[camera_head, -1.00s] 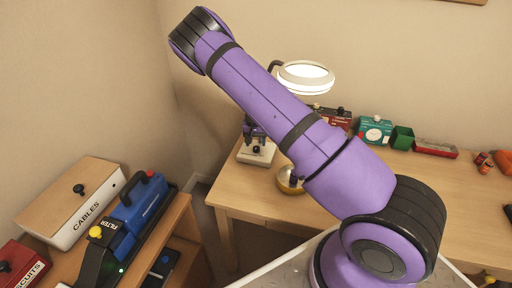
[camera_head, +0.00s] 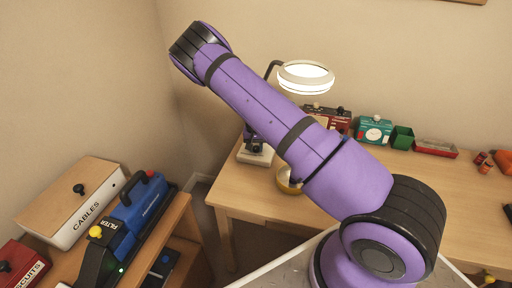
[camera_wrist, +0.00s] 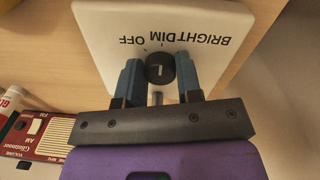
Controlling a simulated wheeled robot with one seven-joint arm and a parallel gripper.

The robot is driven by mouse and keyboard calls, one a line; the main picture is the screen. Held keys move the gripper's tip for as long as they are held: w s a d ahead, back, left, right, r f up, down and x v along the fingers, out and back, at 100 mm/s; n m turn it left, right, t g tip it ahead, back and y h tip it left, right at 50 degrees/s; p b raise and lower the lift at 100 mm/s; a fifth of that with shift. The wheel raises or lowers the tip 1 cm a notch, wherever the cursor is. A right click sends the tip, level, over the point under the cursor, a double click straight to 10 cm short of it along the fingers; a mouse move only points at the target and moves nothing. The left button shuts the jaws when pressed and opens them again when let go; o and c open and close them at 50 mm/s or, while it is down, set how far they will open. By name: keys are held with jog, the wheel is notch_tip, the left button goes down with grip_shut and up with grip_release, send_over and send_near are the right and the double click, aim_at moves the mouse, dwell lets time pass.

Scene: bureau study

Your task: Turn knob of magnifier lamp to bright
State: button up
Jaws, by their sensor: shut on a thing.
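The magnifier lamp stands at the left end of the desk, its ring head (camera_head: 305,78) glowing and its pale base (camera_head: 245,155) below. In the wrist view, the base (camera_wrist: 100,25) carries the words BRIGHT, DIM and OFF upside down. Its round black knob (camera_wrist: 159,68) has a small light mark; I cannot tell which word it points to. My gripper (camera_wrist: 160,72) is shut on the knob, with one blue-grey finger on each side. In the head view, my gripper is small and dark just above the base, partly hidden by my arm.
A red radio (camera_wrist: 45,135) lies close to the gripper on the left in the wrist view. A teal device (camera_head: 373,130), a green bin (camera_head: 402,137) and a red tray (camera_head: 435,147) line the desk's back. A low shelf with a blue machine (camera_head: 138,210) stands at left.

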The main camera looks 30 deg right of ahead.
aim_at(255, 147)
jog(key=m, duration=0.4)
jog(key=shift+w+m, duration=0.1)
jog(key=shift+m, duration=0.2)
jog(key=m, duration=0.5)
jog(key=shift+m, duration=0.3)
dwell(0.4)
jog(key=o, duration=0.9)
jog(key=shift+o, duration=0.2)
jog(key=shift+w+a+r, duration=0.1)
jog(key=shift+r, duration=1.8)
jog(key=shift+w+r, duration=0.1)
jog(key=shift+r, duration=1.8)
